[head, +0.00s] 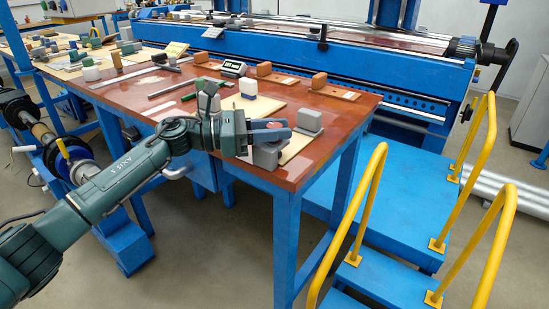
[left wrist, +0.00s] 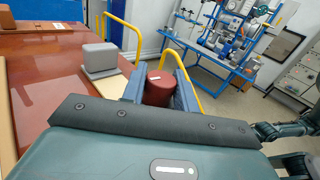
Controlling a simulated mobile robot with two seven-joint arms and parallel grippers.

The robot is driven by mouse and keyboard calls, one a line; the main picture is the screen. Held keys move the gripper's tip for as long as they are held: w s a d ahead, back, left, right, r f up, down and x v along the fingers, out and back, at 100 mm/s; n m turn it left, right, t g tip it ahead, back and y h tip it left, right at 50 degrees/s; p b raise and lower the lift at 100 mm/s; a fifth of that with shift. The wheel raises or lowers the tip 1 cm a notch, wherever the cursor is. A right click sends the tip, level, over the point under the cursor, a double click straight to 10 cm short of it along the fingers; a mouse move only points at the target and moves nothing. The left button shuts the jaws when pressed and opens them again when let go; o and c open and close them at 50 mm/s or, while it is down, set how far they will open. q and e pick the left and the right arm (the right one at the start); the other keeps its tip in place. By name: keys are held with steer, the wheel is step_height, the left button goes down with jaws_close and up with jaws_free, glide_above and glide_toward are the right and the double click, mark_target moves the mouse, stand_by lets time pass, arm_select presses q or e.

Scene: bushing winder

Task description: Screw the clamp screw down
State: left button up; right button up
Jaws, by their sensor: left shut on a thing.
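A dark red, round knob (left wrist: 157,88), which looks like the clamp screw's head, sits between the two blue fingers of my left gripper (left wrist: 160,92). The fingers touch it on both sides, and a small light mark shows on its top. In the head view my left gripper (head: 275,130) is at the table's front right corner, shut on the knob (head: 274,125), just above a grey block (head: 268,156). The knob's lower part and any thread are hidden. My right gripper is not in view.
Yellow handrails (head: 362,205) and blue steps lie right of the table.

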arm_select(q)
steer(key=m+g+b, duration=0.1)
steer(key=g+b, duration=0.2)
steer(key=shift+f+m, duration=0.35)
steer(key=shift+m, duration=0.05)
steer(key=shift+r+m+g+b, duration=0.1)
steer(key=shift+m+g+b, duration=0.3)
steer(key=shift+b, duration=0.1)
steer(key=shift+r+m+g+b, duration=0.15)
steer(key=shift+m+g+b, duration=0.5)
steer(key=shift+g, duration=0.3)
steer(key=shift+r+m+g+b, duration=0.15)
steer(key=shift+m+g+b, duration=0.4)
steer(key=shift+g+b, duration=0.3)
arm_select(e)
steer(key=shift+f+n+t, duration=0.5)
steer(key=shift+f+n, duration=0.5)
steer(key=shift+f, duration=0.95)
arm_select(q)
steer(key=shift+y, duration=0.3)
steer(key=o, duration=1)
steer(key=shift+d, duration=0.1)
steer(key=shift+c, duration=0.2)
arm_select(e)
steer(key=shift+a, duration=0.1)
